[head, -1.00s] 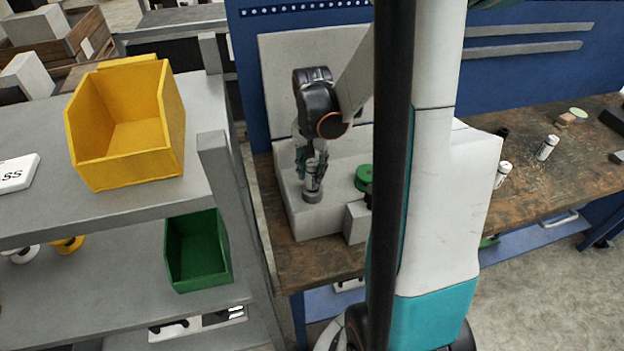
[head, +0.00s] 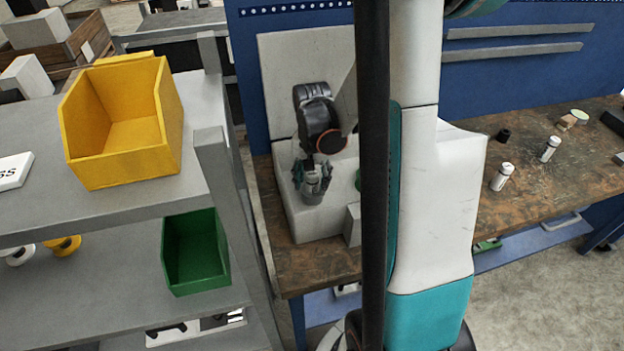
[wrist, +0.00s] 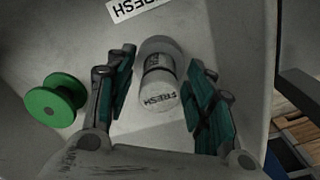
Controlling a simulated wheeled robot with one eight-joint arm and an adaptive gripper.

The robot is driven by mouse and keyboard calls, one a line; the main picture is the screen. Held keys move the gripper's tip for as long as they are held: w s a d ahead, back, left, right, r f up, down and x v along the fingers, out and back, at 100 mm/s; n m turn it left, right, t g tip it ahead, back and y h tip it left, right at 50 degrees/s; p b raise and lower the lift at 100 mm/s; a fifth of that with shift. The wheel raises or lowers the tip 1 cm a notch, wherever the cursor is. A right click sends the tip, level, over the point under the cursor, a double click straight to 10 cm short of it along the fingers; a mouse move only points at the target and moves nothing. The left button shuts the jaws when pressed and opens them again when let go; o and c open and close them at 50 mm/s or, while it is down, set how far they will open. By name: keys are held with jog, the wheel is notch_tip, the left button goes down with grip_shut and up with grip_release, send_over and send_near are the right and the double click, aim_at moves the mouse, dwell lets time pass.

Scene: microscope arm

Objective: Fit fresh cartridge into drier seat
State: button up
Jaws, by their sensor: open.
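A white cartridge (wrist: 160,95) with the word FRESH on it stands between my fingers in the wrist view. Its far end meets a round grey seat (wrist: 158,46) on the pale block; how deep it sits I cannot tell. My gripper (wrist: 160,98) is open, with a gap on each side of the cartridge. In the head view my gripper (head: 313,180) is low over the block (head: 305,222), around the cartridge, and partly hides it. The grey seat (head: 312,198) shows just below the fingers.
White cartridges (head: 502,177) (head: 550,149) stand on the bench at right. A shelf at left holds a yellow bin (head: 125,150) and a green bin (head: 195,262).

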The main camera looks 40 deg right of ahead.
jog(key=shift+r, duration=0.1)
notch_tip(320, 180, up, 12)
jog(key=p, duration=0.4)
dwell(0.6)
